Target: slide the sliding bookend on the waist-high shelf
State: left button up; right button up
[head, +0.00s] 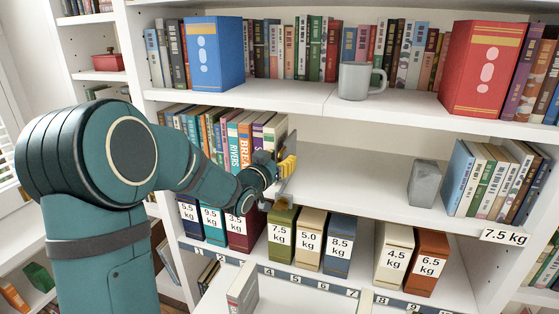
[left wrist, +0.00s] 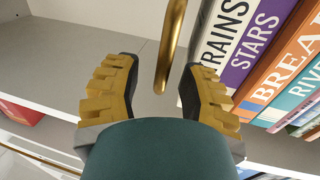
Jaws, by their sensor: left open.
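The sliding bookend (head: 291,148) appears to be the thin grey upright plate at the right end of the book row on the waist-high shelf (head: 350,190). My left gripper (head: 286,168) is in front of it and partly hides it. In the left wrist view, a curved brass bar (left wrist: 172,45), seemingly the bookend's handle, lies between the open fingers (left wrist: 160,80). I see a gap on at least the left side of the bar; contact on the right is unclear. My right gripper is not in view.
Books (head: 240,135) stand left of the bookend. The shelf is bare rightward to a grey block (head: 423,183) and more books (head: 490,180). Weight-labelled boxes (head: 310,240) stand below. A grey mug (head: 356,80) is on the shelf above.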

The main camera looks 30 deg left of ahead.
pick_arm(q)
grip_shut()
jog(key=a, duration=0.1)
jog(key=a+b, duration=0.1)
jog(key=shift+s+a+b, duration=0.3)
jog(key=shift+s+a, duration=0.05)
jog(key=shift+a, duration=0.05)
grip_release()
jog(key=s, duration=1.2)
jog(key=shift+d, duration=0.25)
